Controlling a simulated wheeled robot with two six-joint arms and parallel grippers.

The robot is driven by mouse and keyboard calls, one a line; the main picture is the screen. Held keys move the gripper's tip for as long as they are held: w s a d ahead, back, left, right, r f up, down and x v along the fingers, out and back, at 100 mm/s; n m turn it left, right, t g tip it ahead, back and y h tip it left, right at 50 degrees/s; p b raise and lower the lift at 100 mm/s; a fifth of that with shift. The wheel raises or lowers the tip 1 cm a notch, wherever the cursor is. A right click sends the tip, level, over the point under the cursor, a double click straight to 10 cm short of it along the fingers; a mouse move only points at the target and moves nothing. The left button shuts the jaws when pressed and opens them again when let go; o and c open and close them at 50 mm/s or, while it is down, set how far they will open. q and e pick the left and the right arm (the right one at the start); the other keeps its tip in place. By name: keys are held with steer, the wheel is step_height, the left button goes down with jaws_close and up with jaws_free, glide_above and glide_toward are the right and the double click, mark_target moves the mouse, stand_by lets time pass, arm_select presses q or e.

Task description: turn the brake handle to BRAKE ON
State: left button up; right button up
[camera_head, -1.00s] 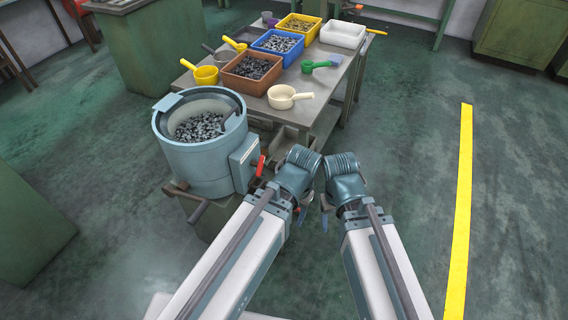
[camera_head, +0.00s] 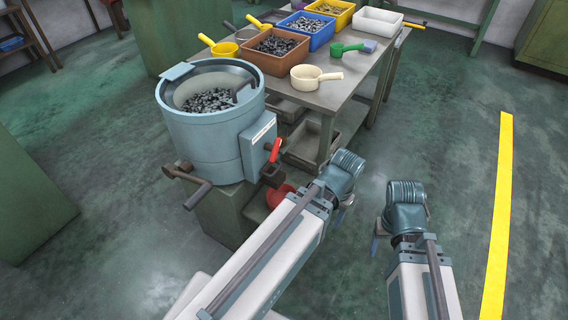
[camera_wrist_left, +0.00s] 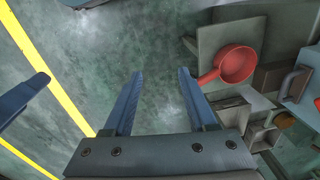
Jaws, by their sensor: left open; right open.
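The blue-grey drum machine (camera_head: 205,135) stands left of centre in the head view, with dark metal pieces inside. A red handle (camera_head: 275,151) sticks up at a slant beside the box on its right side; I take it for the brake handle. My left gripper (camera_wrist_left: 161,74) is open and empty in the left wrist view, its two blue fingers apart above the floor. In the head view the left arm lies right of the red handle, apart from it. My right gripper (camera_head: 376,246) is farther right, over the floor, touching nothing; its fingers are mostly hidden.
A red ladle (camera_wrist_left: 235,64) lies low beside the machine, close to my left fingers in the wrist view. A bar handle (camera_head: 196,194) juts from the machine's lower left. The worktable (camera_head: 322,99) holds bins and scoops. Floor at right is free, with a yellow line (camera_head: 498,215).

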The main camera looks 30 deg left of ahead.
arm_select(q)
steer(key=w+a+f+m+y+b, duration=0.1)
steer(key=a+f+b, duration=0.1)
steer(key=f+b, duration=0.4)
steer(key=w+a+f+b, duration=0.2)
steer(key=a+f+b, duration=0.1)
steer(key=f+b, duration=0.3)
steer(key=m+t+y+b, duration=0.1)
steer(key=m+y+b, duration=0.4)
steer(key=m+y, duration=1.45)
glide_toward(277, 152)
steer(key=a+r+m+h, duration=0.1)
steer(key=a, duration=0.2)
steer(key=a+m+h, duration=0.1)
steer(key=a, duration=0.3)
steer(key=a+r+m+h, duration=0.1)
steer(key=a, duration=0.2)
steer(key=shift+w+a+r, duration=0.3)
steer(key=shift+w+r, duration=0.05)
steer(key=shift+w, duration=0.05)
jaws_close()
